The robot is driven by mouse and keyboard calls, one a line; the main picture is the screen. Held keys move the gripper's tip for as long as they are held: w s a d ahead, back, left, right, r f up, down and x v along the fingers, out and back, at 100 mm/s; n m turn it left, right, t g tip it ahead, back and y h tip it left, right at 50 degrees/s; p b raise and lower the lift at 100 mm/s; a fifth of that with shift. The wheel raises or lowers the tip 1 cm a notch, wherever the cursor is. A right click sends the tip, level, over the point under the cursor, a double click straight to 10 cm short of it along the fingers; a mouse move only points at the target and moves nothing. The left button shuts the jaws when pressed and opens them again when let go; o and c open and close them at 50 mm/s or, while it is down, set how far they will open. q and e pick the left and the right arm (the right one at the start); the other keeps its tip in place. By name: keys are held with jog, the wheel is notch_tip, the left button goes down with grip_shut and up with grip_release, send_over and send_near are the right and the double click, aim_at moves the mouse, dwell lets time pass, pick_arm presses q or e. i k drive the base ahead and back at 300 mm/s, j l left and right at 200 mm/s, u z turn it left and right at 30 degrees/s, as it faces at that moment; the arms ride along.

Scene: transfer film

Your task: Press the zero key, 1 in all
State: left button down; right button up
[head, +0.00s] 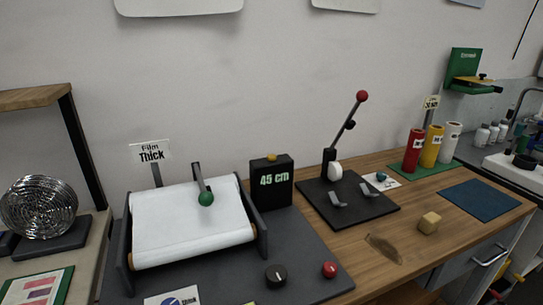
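A black display box (273,187) stands at the back of the dark grey board and reads "45 cm". A small yellow-orange key (271,157) sits on its top. A red button (329,269) and a black knob (277,276) with a white mark are at the front right of the board. No readable label says which of these is the zero key. Neither of my grippers can be made out in the head view.
Left of the box is a white film roll in a grey frame (262,231) with a green-knobbed lever (205,198). Right of it stands a lever press (331,167) with a red ball. A yellow block (429,222) lies on the wooden bench (350,262).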

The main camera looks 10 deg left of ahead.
aim_at(270, 157)
jog(key=i+l, duration=0.15)
jog(key=l, duration=0.2)
jog(key=i+l, duration=0.15)
jog(key=l, duration=0.2)
jog(key=i+l, duration=0.15)
jog(key=l, duration=0.2)
jog(key=i+l+u, duration=0.1)
jog(key=l, duration=0.25)
